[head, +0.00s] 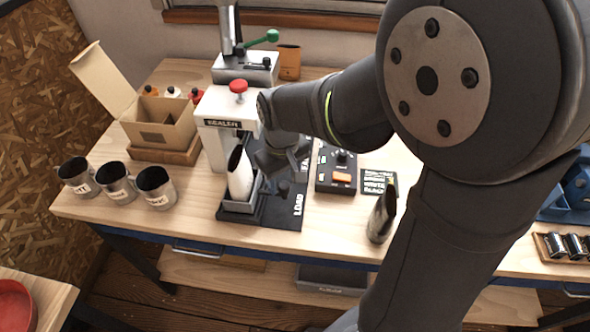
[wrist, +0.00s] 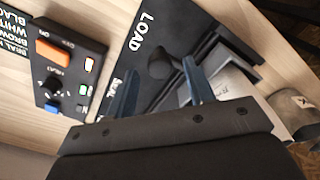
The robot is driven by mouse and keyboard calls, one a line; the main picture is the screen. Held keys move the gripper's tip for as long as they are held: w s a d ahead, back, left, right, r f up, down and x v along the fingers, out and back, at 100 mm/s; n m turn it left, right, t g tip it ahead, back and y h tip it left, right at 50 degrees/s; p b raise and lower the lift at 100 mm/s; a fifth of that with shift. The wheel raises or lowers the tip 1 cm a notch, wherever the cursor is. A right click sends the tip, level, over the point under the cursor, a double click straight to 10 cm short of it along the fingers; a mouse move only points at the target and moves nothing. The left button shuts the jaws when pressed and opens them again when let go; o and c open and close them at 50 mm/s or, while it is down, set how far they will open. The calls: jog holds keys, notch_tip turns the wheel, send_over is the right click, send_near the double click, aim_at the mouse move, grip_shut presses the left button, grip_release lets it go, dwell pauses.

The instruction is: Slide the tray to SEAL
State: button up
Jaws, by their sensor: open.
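The sealer (head: 213,115) is a white machine with a red knob on top. A grey tray (head: 243,206) sits on the dark base plate (head: 281,218) at the sealer's front, with an upright white pouch (head: 239,176) in it. LOAD is printed at the plate's right end. The pouch also shows in the wrist view (wrist: 230,84). A dark round knob (wrist: 160,64) stands near LOAD, apparently just beyond my fingertips; whether it joins the tray is unclear. My gripper (wrist: 160,84) is open and empty, above the plate. A SEAL label is partly hidden by a finger.
A control box (head: 337,170) with an orange switch stands right of the plate. A silver pouch (head: 382,217) stands near the front edge. Several metal cups (head: 115,182) and an open carton (head: 157,122) are at left. Bare wood lies between the cups and plate.

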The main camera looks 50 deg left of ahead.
jog(key=shift+f, duration=0.6)
grip_shut()
jog(key=w+a, duration=0.9)
jog(key=shift+w+a+r, duration=0.1)
jog(key=shift+a, duration=0.1)
grip_release()
